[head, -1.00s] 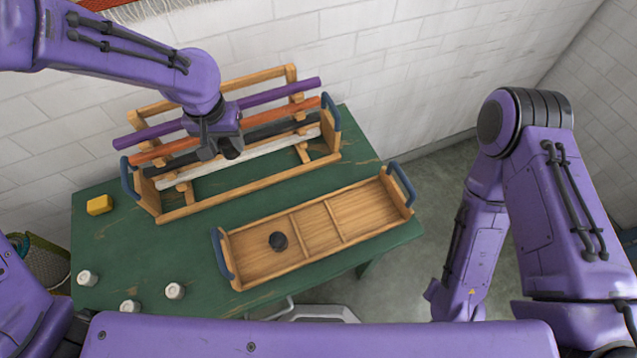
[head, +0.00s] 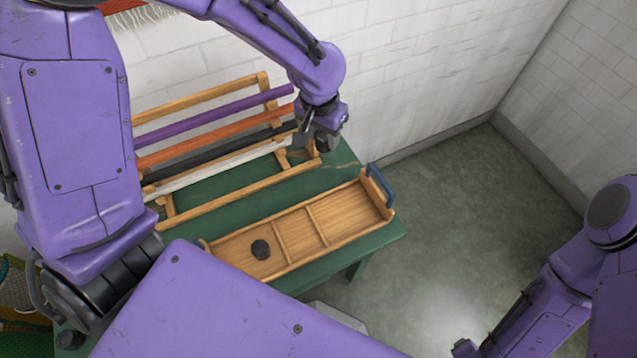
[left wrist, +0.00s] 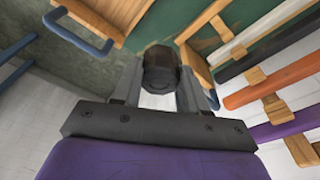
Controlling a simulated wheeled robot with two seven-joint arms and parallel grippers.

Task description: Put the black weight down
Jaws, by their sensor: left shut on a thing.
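My left gripper (head: 318,138) is at the right end of the wooden rack, above the green table (head: 345,160). It is shut on a black weight, a dark stubby cylinder (left wrist: 160,68) that sits between the two fingers in the left wrist view. The weight is clear of the tray.
The wooden rack (head: 240,203) holds purple (head: 215,117), orange (head: 215,137), black and white bars. The tray has blue end handles (head: 380,183) and low dividers; its middle and right compartments are empty. A white brick wall stands behind, and open floor lies right of the table.

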